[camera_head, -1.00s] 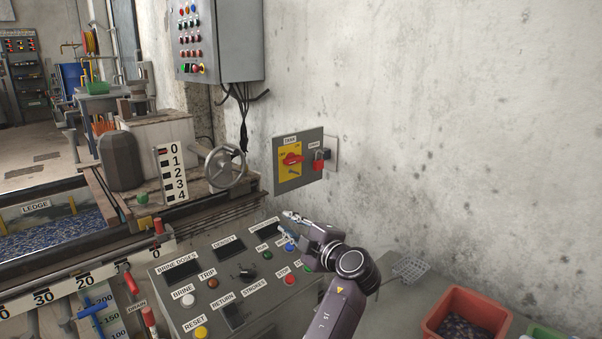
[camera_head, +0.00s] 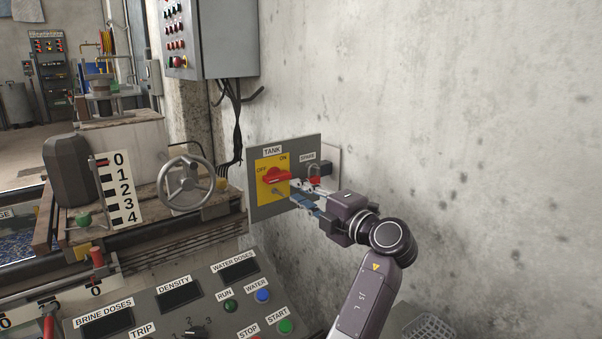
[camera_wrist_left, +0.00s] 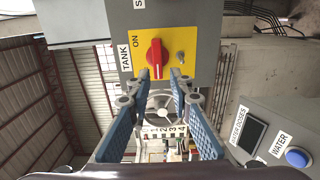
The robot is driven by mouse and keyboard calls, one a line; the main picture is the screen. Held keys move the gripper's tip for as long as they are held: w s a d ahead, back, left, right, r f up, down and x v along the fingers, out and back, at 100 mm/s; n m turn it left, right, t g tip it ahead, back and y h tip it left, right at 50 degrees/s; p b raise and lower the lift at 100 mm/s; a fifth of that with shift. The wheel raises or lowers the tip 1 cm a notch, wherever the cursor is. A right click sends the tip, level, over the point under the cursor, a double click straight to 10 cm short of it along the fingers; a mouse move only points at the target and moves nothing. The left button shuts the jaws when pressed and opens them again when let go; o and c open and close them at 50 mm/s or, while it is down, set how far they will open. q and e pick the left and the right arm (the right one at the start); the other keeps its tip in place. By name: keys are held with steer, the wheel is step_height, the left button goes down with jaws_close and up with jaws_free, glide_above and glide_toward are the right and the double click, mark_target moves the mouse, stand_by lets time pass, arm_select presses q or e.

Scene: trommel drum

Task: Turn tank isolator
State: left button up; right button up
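The tank isolator is a red rotary handle (camera_head: 276,175) on a yellow plate (camera_head: 263,163), on a grey wall panel labelled TANK, with OFF and ON marks. The handle lies roughly level. It also shows in the left wrist view as the red handle (camera_wrist_left: 154,58), straight ahead, just beyond the fingertips. My left gripper (camera_head: 297,191) is close in front of the panel, right of the handle in the head view. Its fingers (camera_wrist_left: 158,92) are spread apart with nothing between them; contact with the handle does not show. My right gripper is not in view.
A padlocked SPARE switch (camera_head: 314,172) sits right beside the tank handle, partly behind my gripper. A control desk (camera_head: 190,300) with buttons lies below. A handwheel (camera_head: 187,184) stands to the left, and a grey cabinet (camera_head: 217,40) hangs above. Bare wall is at right.

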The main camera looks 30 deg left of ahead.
mark_target(281, 179)
arm_select(q)
steer(key=x, duration=0.4)
steer(key=b+x, duration=0.1)
steer(key=x, duration=0.3)
steer(key=shift+w+d+r, duration=0.1)
steer(key=shift+w+r, duration=0.1)
steer(key=shift+w, duration=0.05)
jaws_close()
